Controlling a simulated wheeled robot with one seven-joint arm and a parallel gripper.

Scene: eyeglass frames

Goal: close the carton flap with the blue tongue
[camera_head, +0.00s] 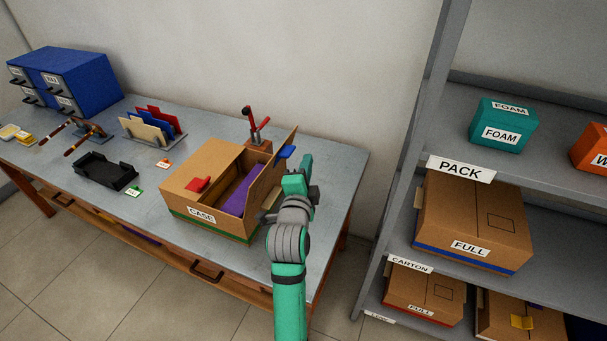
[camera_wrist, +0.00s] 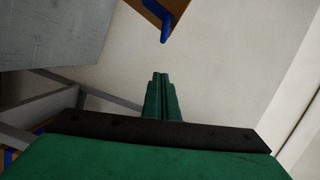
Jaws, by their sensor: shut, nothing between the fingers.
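The carton (camera_head: 205,222), labelled CASE, stands on the grey table with a purple inside showing. Its right flap (camera_head: 270,172) stands raised, and the blue tongue (camera_head: 286,152) sticks out from the flap's upper edge. Its left part is covered by a panel with a red tab (camera_head: 197,185). My gripper (camera_head: 297,172) is to the right of the raised flap; in this view I cannot tell whether they touch. In the wrist view my gripper (camera_wrist: 160,80) is shut and empty, with the flap (camera_wrist: 184,12) and blue tongue (camera_wrist: 166,22) beyond its tips, apart from them.
A red-handled clamp (camera_head: 254,128) stands behind the carton. A black tray (camera_head: 105,171), a file rack (camera_head: 152,128) and a blue drawer cabinet (camera_head: 70,75) are to the left. A shelf unit (camera_head: 400,185) with boxes stands on the right. The table's front right is clear.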

